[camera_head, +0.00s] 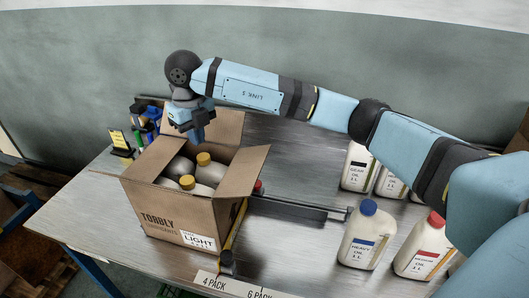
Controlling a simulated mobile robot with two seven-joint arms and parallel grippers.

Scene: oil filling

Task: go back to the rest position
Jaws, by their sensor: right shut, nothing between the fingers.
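My right arm comes in from the right and reaches across the table. My right gripper (196,134) points down above the back part of an open cardboard box (165,217). It is shut, with nothing held in it. The box is marked "TOBBLY" and "LIGHT" and its flaps stand open. Inside it are several grey bottles, among them one with a yellow cap (204,159) and another with a yellow cap (187,182). My left gripper is not in view.
A bottle with a blue cap (366,237) and one with a red cap (422,246) stand at the right front of the metal table (290,248). More oil bottles (357,167) stand behind them. A dark rail (295,207) runs right of the box. Small coloured items (147,121) stand back left.

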